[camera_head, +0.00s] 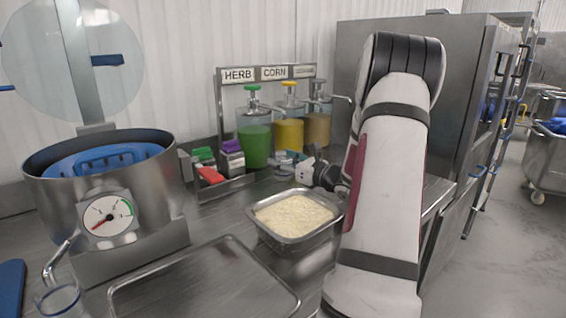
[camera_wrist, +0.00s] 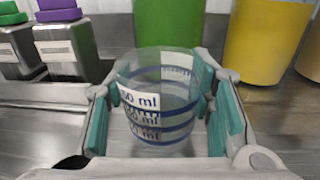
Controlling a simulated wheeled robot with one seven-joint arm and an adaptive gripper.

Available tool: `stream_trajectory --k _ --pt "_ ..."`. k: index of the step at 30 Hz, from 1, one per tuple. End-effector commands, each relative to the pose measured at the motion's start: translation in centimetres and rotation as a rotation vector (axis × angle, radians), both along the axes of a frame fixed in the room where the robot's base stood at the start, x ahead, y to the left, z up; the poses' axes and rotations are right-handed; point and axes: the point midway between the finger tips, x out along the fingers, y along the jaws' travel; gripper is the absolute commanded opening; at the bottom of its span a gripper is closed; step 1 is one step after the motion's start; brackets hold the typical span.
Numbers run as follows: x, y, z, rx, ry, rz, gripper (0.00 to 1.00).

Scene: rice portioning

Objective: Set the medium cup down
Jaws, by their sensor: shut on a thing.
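The medium cup (camera_wrist: 158,95) is a clear cup with blue bands and white ml labels. In the wrist view it sits between the teal pads of my gripper (camera_wrist: 165,112), which is shut on it. In the head view my gripper (camera_head: 300,168) is in front of the dispensers, behind the rice tray, and the cup (camera_head: 284,160) shows only as a small clear shape there. I cannot tell whether the cup's base touches the steel surface.
The rice tray (camera_head: 293,231) is close in front of my gripper. Green (camera_head: 254,143) and yellow (camera_head: 289,133) dispensers stand behind. Lidded shakers (camera_head: 231,160) are to the left.

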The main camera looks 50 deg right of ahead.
Motion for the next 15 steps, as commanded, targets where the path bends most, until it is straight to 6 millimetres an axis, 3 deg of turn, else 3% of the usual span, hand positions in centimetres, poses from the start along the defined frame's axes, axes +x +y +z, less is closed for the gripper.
stream_trajectory --k 7,8,10,15 --pt "-0.01 0.00 -0.30 0.000 0.000 0.000 0.21" --pt "-0.02 0.00 -0.27 0.000 0.000 0.000 0.53" --pt "-0.03 0.00 -0.21 0.000 0.000 0.000 0.69" --pt "-0.03 0.00 -0.20 0.000 0.000 0.000 0.69"
